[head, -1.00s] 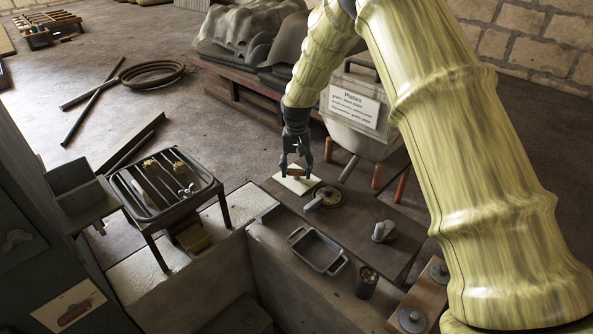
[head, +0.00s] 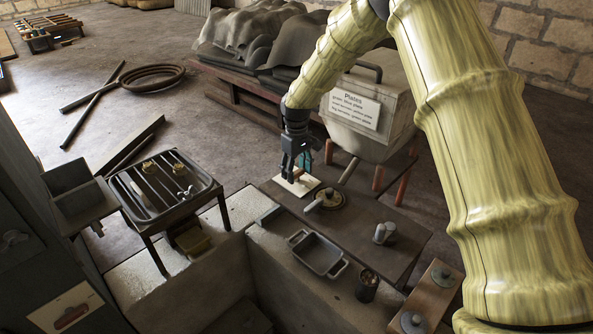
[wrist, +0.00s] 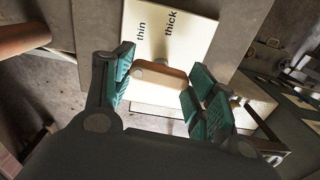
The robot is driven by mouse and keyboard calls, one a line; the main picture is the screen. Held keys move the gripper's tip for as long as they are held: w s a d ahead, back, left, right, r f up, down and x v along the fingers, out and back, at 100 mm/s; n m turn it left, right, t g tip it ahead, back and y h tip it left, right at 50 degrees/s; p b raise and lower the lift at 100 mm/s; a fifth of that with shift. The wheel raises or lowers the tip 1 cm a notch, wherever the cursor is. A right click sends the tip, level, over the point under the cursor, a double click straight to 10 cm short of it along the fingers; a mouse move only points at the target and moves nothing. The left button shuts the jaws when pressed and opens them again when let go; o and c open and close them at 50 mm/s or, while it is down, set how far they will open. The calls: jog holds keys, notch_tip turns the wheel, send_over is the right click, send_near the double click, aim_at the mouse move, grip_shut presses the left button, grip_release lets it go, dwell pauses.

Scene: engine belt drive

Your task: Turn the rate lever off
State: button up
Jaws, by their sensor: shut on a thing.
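A cream plate (head: 289,188) marked "thin" and "thick" sits at the far end of the dark bench. A small light-brown lever handle (wrist: 160,83) stands over this plate, near the two words. My gripper (head: 299,168) is above the plate, pointing down, with its teal finger pads on both sides of the handle. In the wrist view my gripper (wrist: 159,84) is shut on the handle across its length. No "rate" or "off" marking is readable. In the head view the fingers partly hide the handle.
A round brown lid-like piece with a handle (head: 328,199), a grey knob (head: 384,233) and an empty metal tray (head: 318,254) are nearby. A bin labelled "Plates" (head: 365,110) stands behind. Another cream plate with a reddish lever (head: 71,316) is at lower left.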

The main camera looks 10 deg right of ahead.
aim_at(296, 171)
jog(key=shift+w+r+n, duration=0.3)
jog(key=shift+r+n, duration=0.1)
jog(key=o, duration=0.9)
jog(key=shift+o, duration=0.8)
jog(key=shift+s+f, duration=0.2)
jog(key=shift+f, duration=0.05)
notch_tip(296, 171, up, 12)
